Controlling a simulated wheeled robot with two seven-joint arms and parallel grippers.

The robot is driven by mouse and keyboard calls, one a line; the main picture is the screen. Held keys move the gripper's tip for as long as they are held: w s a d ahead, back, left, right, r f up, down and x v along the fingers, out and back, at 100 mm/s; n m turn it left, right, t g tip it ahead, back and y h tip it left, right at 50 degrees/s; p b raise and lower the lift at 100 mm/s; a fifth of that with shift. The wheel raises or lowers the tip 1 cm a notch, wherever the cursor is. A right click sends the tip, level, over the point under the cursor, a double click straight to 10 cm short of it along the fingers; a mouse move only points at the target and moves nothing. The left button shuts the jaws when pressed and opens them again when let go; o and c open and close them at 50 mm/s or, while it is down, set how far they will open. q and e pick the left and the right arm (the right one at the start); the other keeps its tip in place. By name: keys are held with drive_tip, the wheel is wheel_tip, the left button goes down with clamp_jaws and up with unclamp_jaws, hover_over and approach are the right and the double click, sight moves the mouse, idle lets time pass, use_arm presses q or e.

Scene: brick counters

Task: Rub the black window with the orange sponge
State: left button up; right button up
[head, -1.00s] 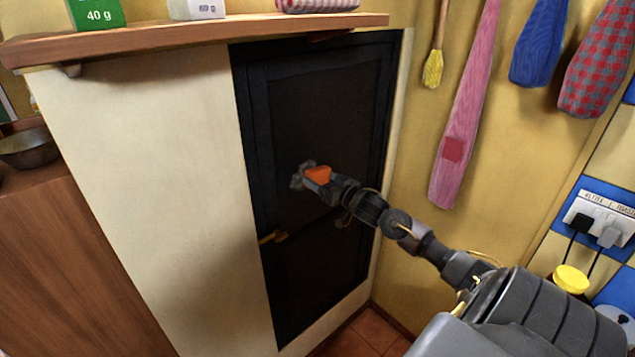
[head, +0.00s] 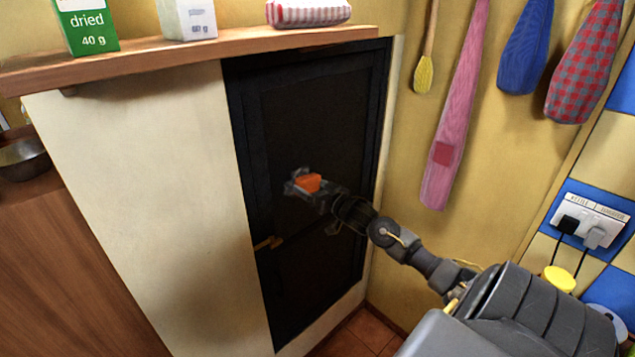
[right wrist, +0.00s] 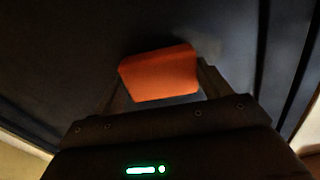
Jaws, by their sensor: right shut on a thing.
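The black window (head: 325,120) is a dark framed panel in the wall at the middle of the head view, with a brass-coloured handle (head: 268,243) low on its left side. My right gripper (head: 301,184) is in front of the panel and shut on the orange sponge (head: 308,182). In the right wrist view the orange sponge (right wrist: 158,73) sits between the fingers, with the dark panel (right wrist: 70,60) close behind it. I cannot tell whether the sponge touches the panel. My left gripper is not in view.
A wooden shelf (head: 200,52) with a green box (head: 86,25), a white carton (head: 187,18) and a striped cloth item (head: 308,11) juts out above the panel's left. A pale wall (head: 150,190) is left of it. Cloths and a brush (head: 424,75) hang at right.

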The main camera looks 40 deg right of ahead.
sight(283, 185)
drive_tip(key=shift+a, duration=0.45)
drive_tip(key=shift+a, duration=0.1)
drive_tip(key=shift+a+p, duration=0.9)
drive_tip(key=shift+a, duration=0.75)
drive_tip(key=shift+a, duration=0.1)
drive_tip(key=shift+w+a+r+p, duration=0.1)
drive_tip(key=shift+a+p, duration=0.65)
drive_tip(key=shift+a, duration=1)
drive_tip(key=shift+d+r+p, duration=0.1)
drive_tip(key=shift+r+p, duration=0.65)
drive_tip(key=shift+r, duration=0.65)
